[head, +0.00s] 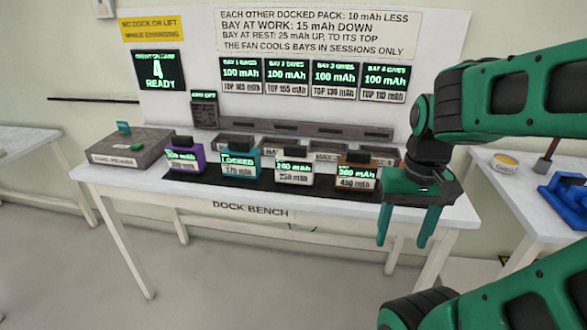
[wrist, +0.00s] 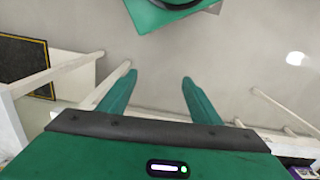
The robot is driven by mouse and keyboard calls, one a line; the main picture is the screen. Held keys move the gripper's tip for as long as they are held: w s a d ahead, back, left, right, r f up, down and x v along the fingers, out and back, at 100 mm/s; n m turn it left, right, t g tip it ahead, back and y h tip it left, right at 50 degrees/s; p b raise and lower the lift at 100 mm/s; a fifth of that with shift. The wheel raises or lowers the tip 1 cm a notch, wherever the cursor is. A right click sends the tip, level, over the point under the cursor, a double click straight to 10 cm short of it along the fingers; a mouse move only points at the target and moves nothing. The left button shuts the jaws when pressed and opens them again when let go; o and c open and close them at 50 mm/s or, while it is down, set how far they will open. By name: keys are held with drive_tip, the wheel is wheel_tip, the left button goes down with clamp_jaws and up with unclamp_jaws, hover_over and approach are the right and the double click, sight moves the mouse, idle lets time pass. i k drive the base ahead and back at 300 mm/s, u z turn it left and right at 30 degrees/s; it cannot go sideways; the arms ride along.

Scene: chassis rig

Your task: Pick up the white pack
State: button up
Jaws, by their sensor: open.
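The white pack (head: 294,177) stands upright on the black mat at the front of the dock bench. It is third from the left in the row, with a dark top and a green display that seems to read 240 mAh. My gripper (head: 408,240) is open and empty. It points down past the bench's front right corner, to the right of the packs and apart from them. In the wrist view my gripper (wrist: 158,85) has its green fingers spread over bare floor. The white pack is not recognisable in the wrist view.
A purple pack (head: 185,161) and a teal pack marked LOCKED (head: 239,167) stand left of the white pack. A brown pack (head: 357,178) stands close on its right. Bays line the dock bench (head: 220,205) behind them. A grey box (head: 132,148) sits at left. The floor in front is clear.

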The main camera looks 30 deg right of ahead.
sight(295, 166)
drive_tip(key=z, duration=1.75)
drive_tip(key=k, duration=1.55)
drive_tip(key=u, duration=0.65)
drive_tip(key=i, duration=1.7)
drive_tip(key=z, duration=0.05)
